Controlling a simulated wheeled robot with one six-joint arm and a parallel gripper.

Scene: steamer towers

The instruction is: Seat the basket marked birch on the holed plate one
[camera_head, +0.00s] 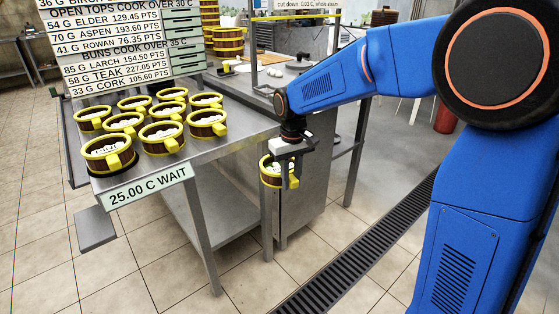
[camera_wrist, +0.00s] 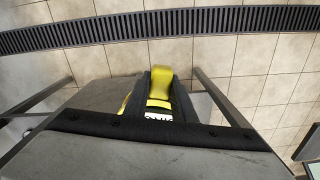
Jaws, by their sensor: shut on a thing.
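My gripper (camera_head: 287,170) is shut on a basket (camera_head: 272,174) with dark brown slats, yellow bands and a yellow handle. The basket hangs in the air beside the right end of the steel table, below its top. In the wrist view, the yellow handle (camera_wrist: 170,80) sits between the gripper's dark fingers (camera_wrist: 160,95), and part of a white label shows below it. The label is too small to read, so I cannot tell whether it says birch. I cannot pick out the holed plate one in either view.
Several similar baskets (camera_head: 123,122) stand on the steel table (camera_head: 180,160) at left, which bears a "25.00 C WAIT" sign (camera_head: 150,185). A board with listed weights (camera_head: 120,45) stands behind. A floor drain (camera_head: 350,250) crosses open tiles.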

